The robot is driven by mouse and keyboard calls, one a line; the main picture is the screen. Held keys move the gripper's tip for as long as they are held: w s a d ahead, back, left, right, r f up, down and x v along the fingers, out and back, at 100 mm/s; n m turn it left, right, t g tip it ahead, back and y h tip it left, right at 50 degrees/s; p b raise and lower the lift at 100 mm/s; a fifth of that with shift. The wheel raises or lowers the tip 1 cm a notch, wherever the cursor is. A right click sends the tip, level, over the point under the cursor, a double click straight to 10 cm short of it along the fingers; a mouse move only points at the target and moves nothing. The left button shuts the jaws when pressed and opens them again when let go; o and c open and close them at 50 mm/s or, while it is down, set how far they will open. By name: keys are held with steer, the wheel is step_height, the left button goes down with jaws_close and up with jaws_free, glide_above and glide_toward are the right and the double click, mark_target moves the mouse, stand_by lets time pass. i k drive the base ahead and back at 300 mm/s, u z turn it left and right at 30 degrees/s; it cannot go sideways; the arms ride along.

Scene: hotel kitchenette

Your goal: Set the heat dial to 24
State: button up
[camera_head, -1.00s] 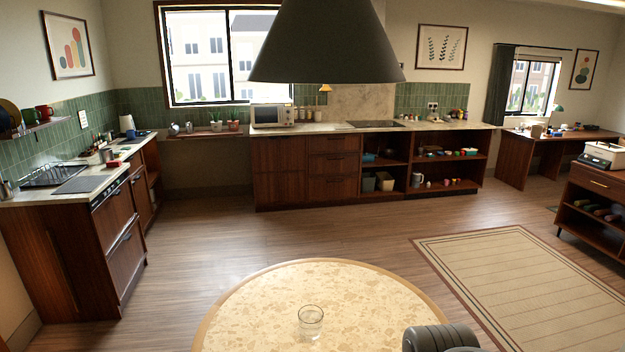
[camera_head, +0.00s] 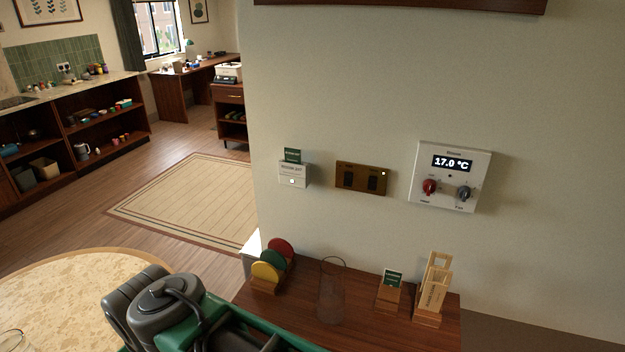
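A white thermostat panel (camera_head: 454,212) is mounted on the pale wall at the right. Its black display (camera_head: 453,163) reads 17.0 °C. Below the display are a red dial (camera_head: 429,187) on the left and a dark grey dial (camera_head: 464,193) on the right. The small lettering around the dials is too small to read, so I cannot tell their exact settings. Part of my grey and green arm shows at the bottom left, well below and left of the panel. My gripper's fingertips are not in view.
A brown switch plate (camera_head: 362,180) and a white card holder (camera_head: 293,175) are on the wall left of the panel. Below, a wooden shelf top (camera_head: 360,330) holds coloured discs (camera_head: 268,262), a clear glass (camera_head: 331,290) and wooden stands (camera_head: 432,290). A round table (camera_head: 75,285) is at the left.

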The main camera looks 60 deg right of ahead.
mark_target(428, 186)
steer(key=z, duration=2.3)
steer(key=k, duration=0.75)
steer(key=u, duration=0.8)
steer(key=i, duration=1)
steer(key=z, duration=1.7)
